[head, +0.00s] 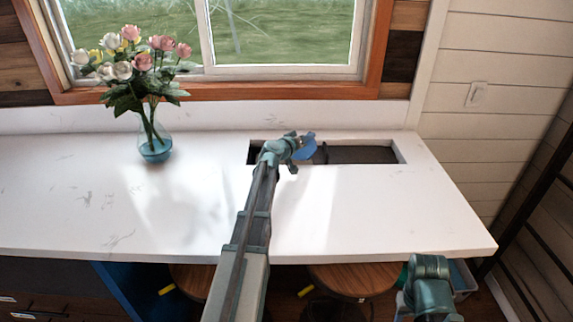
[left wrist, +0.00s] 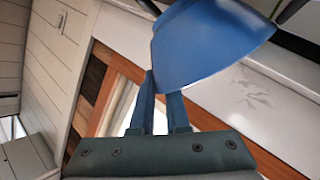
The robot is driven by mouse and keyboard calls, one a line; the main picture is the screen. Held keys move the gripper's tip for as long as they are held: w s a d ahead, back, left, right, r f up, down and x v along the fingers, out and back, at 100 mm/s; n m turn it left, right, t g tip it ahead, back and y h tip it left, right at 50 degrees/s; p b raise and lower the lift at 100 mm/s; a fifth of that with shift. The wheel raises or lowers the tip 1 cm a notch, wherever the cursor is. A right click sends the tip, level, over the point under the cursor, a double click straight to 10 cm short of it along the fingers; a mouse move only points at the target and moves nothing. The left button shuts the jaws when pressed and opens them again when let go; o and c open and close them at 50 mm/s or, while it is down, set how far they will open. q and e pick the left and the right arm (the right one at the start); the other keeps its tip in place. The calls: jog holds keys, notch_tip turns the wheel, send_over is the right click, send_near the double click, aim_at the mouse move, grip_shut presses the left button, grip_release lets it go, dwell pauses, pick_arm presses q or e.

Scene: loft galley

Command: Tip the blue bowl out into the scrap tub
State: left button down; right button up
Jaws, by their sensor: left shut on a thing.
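The blue bowl (head: 308,147) is in my left gripper (head: 293,152), over the dark rectangular opening in the white counter. In the left wrist view the bowl (left wrist: 205,45) fills the top middle, its smooth outer side towards the camera. The two blue fingers of the left gripper (left wrist: 160,85) are shut on it at its lower left edge. The bowl looks tilted; its inside and contents are hidden. Part of my right arm shows at the bottom right of the head view, but its fingers cannot be made out. I cannot identify the scrap tub with certainty.
The recessed opening (head: 360,155) lies near the counter's back right. A glass vase of flowers (head: 155,145) stands left of my left arm. The counter (head: 400,215) is clear in front. Wooden stools (head: 345,280) stand below its front edge. A greyish container (head: 463,278) is partly hidden behind my right arm.

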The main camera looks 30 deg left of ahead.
pick_arm(q)
jog(key=shift+a+f+n, duration=0.15)
jog(key=shift+a+n, duration=0.15)
jog(key=shift+s+a+r+n+t+h+b, duration=0.1)
jog(key=shift+a+r+n+t+h+b, duration=0.1)
jog(key=shift+a+n, duration=0.2)
jog(key=shift+s+a+r+n+t+h+b, duration=0.1)
jog(key=shift+a+r+n, duration=0.1)
jog(key=shift+a+n, duration=0.15)
dwell(0.9)
jog(key=shift+a+f, duration=0.15)
jog(key=shift+a, duration=0.2)
jog(key=shift+s+a+f+n+b, duration=0.2)
jog(key=shift+a+n+b, duration=0.15)
jog(key=shift+a+b, duration=0.2)
jog(key=shift+s+a+f+n+b, duration=0.1)
jog(key=shift+a+f+n+b, duration=0.15)
jog(key=shift+a+b, duration=0.25)
jog(key=shift+s+a+r+n+t+h+b, duration=0.15)
jog(key=shift+a+n+t+b, duration=0.1)
jog(key=shift+a+n, duration=0.4)
jog(key=shift+s+a+r+n+t+h+b, duration=0.15)
jog(key=shift+a+n+t+b, duration=0.1)
jog(key=shift+a+n, duration=0.3)
dwell(0.6)
